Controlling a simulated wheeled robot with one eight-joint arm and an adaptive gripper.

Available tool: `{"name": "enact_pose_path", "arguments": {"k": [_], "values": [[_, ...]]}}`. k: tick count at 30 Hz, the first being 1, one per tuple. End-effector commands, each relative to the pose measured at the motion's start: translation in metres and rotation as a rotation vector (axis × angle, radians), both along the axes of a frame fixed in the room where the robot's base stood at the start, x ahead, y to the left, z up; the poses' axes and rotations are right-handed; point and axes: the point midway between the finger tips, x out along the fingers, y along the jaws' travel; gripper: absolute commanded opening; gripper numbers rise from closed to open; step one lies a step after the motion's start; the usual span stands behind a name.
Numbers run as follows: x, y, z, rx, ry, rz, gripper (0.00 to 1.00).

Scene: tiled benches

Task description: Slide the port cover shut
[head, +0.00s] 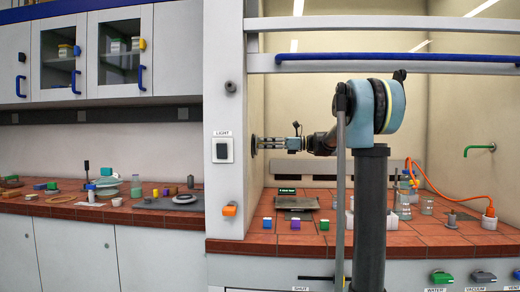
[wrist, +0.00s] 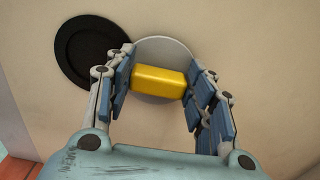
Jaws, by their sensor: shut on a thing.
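The port cover (wrist: 165,48) is a pale grey disc on the cream wall in the wrist view, with a yellow block handle (wrist: 158,78). The round black port (wrist: 82,48) lies to its left, mostly uncovered, with the cover's left edge close to or at the port's right rim. My gripper (wrist: 163,82) has its blue-padded fingers on either side of the handle and is shut on it. In the head view my gripper (head: 275,143) reaches left to the hood's inner side wall, where the dark port (head: 254,145) shows edge-on; the cover is hard to make out there.
The tiled hood bench (head: 330,240) below holds a balance (head: 297,203), small coloured blocks, glassware and an orange cable (head: 455,193). A raised sash with a blue bar (head: 400,60) crosses above my arm. The space around my gripper by the wall is clear.

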Motion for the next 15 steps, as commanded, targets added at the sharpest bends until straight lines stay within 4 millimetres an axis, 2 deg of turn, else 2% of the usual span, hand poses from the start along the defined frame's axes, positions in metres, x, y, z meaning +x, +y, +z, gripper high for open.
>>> {"name": "enact_pose_path", "arguments": {"k": [15], "values": [[-0.014, 0.001, 0.000, 0.000, 0.000, 0.001, 0.21]]}}
